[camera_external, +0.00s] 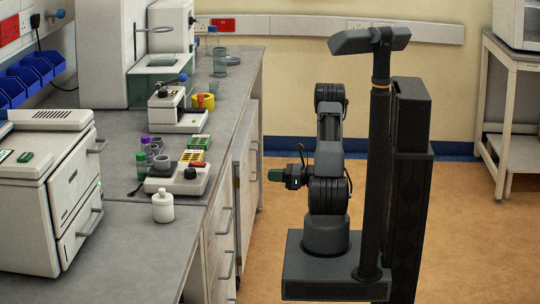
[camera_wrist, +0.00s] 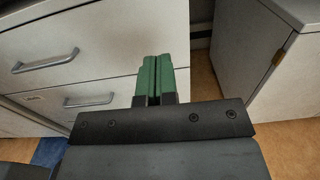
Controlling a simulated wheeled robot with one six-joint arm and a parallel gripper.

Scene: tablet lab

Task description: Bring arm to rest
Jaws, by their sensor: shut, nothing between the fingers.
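My gripper (camera_external: 276,175) has green fingers and hangs over the floor to the right of the bench, below the height of the bench top. My arm is folded close above my base and column, with the gripper pointing left toward the drawer fronts. In the wrist view my gripper (camera_wrist: 160,76) shows its two green fingers side by side, closed together with nothing between them. It faces drawer fronts with metal handles and appears clear of them.
The bench (camera_external: 198,192) runs along the left, with drawer handles sticking out. The floor (camera_external: 470,240) on the right is clear.

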